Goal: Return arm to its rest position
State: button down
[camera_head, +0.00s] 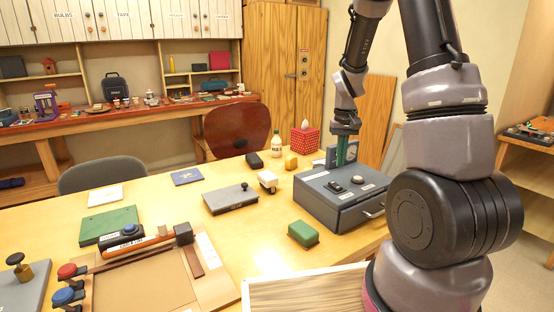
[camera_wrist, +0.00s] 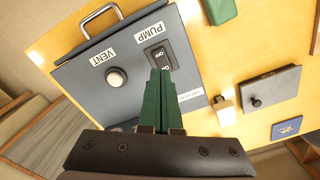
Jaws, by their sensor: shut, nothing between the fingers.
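My gripper (camera_head: 341,160) has green fingers and hangs pointing down over the back part of a blue-grey box (camera_head: 322,205). Its fingers are together and empty; they also show in the wrist view (camera_wrist: 160,75). There the fingertips appear right by a black rocker switch (camera_wrist: 159,57) marked PUMP. I cannot tell whether they touch it. The same box top (camera_wrist: 105,98) carries a round pale knob (camera_wrist: 117,78) marked VENT. A metal handle (camera_head: 375,211) sits on the box's front. My arm rises from the right and bends down to the box.
On the yellow table (camera_head: 262,250) stand a green block (camera_head: 303,233), a grey flat box (camera_head: 230,199), a white bottle (camera_head: 276,146) and a red patterned box (camera_head: 305,138). A wooden tray (camera_head: 145,285) lies front left. Chairs (camera_head: 102,174) stand behind the table.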

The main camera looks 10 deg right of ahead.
jog(key=s+a+r+t, duration=0.1)
jog(key=s+r, duration=0.2)
jog(key=r, duration=0.3)
jog(key=s+a+r+m+t+y, duration=0.1)
jog(key=s+a+r, duration=0.1)
jog(key=r, duration=0.3)
jog(key=s+a+r+t, duration=0.1)
jog(key=s+r, duration=0.2)
jog(key=r, duration=0.3)
jog(key=s+a+r+t, duration=0.2)
jog(key=s+r, duration=0.2)
jog(key=s, duration=0.2)
jog(key=s+a+r+m+t+y, duration=0.1)
jog(key=s+r+t, duration=0.1)
jog(key=s+r, duration=0.2)
jog(key=s, duration=0.2)
jog(key=shift+s+a+r+m, duration=0.3)
jog(key=shift+s+a, duration=0.1)
